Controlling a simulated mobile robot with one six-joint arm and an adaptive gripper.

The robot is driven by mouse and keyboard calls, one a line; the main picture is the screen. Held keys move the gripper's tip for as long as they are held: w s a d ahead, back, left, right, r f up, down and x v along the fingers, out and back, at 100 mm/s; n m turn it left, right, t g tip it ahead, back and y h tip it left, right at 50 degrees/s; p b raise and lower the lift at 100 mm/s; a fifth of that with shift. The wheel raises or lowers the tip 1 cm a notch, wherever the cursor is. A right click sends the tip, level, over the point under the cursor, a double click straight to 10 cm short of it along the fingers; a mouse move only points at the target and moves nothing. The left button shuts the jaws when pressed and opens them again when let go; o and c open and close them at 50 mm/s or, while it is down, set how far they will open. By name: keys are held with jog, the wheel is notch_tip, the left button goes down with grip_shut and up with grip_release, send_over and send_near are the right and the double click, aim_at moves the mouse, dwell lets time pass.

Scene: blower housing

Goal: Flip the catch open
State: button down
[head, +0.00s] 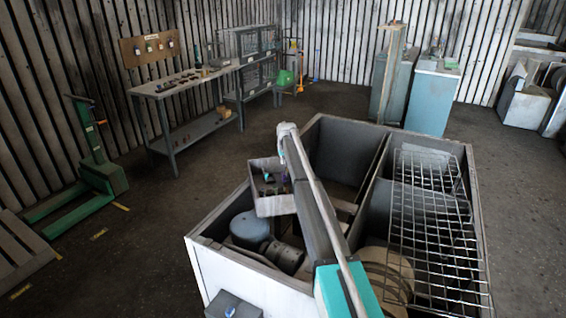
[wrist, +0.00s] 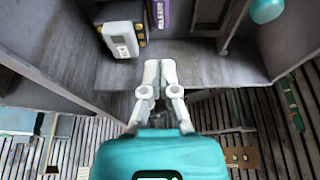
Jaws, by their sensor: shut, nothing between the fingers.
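My gripper (wrist: 160,70) is in the wrist view, its two pale fingers shut together with nothing between them. The fingertips point at the inside of a grey open-fronted box (wrist: 205,60). Beyond them, a purple strip with white lettering (wrist: 162,14) runs up out of the picture. It appears apart from the fingers. I cannot tell for sure which part is the catch. In the head view the small grey box (head: 275,206) holds small coloured parts, and my arm hides some of that area.
A white device (wrist: 122,38) is left of the fingertips, and a rounded teal part (wrist: 267,10) is at upper right. The large housing (head: 240,284) has compartment walls, a blue cylinder (head: 250,229) and a wire rack (head: 432,225). Open floor lies behind it.

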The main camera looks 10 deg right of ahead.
aim_at(284, 173)
jog(key=shift+b+x, duration=2.55)
jog(key=shift+x, duration=0.45)
jog(key=shift+s+d, duration=0.1)
jog(key=shift+s, duration=1.5)
jog(key=shift+r, duration=0.2)
jog(key=p+v, duration=0.9)
jog(key=shift+r, duration=0.25)
